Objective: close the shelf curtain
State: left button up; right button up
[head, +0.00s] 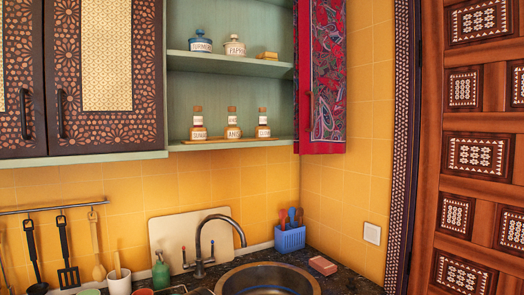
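The shelf curtain (327,75) is a red patterned cloth with a floral panel. It hangs bunched at the right end of the open green shelf (230,64), by the corner of the yellow wall. The shelf front to its left is uncovered. A slim dark red upright bar or handle (308,112) shows at the curtain's left part. The top of the curtain is cut off by the picture's edge. Neither of my grippers is in the head view.
Jars (201,41) and several bottles (232,124) stand on the shelf boards. A patterned cabinet (105,125) adjoins at left. Below are a sink (232,283) with a tall faucet (200,255) and a blue caddy (290,239). A carved wooden door (475,155) is at right.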

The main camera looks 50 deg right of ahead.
aim_at(323, 27)
jog(key=i+z, duration=0.1)
jog(key=z, duration=0.3)
jog(key=i+l+z, duration=0.1)
jog(key=z, duration=0.3)
jog(key=i+z, duration=0.15)
jog(key=z, duration=0.3)
jog(key=i+j+z, duration=0.1)
jog(key=z, duration=0.3)
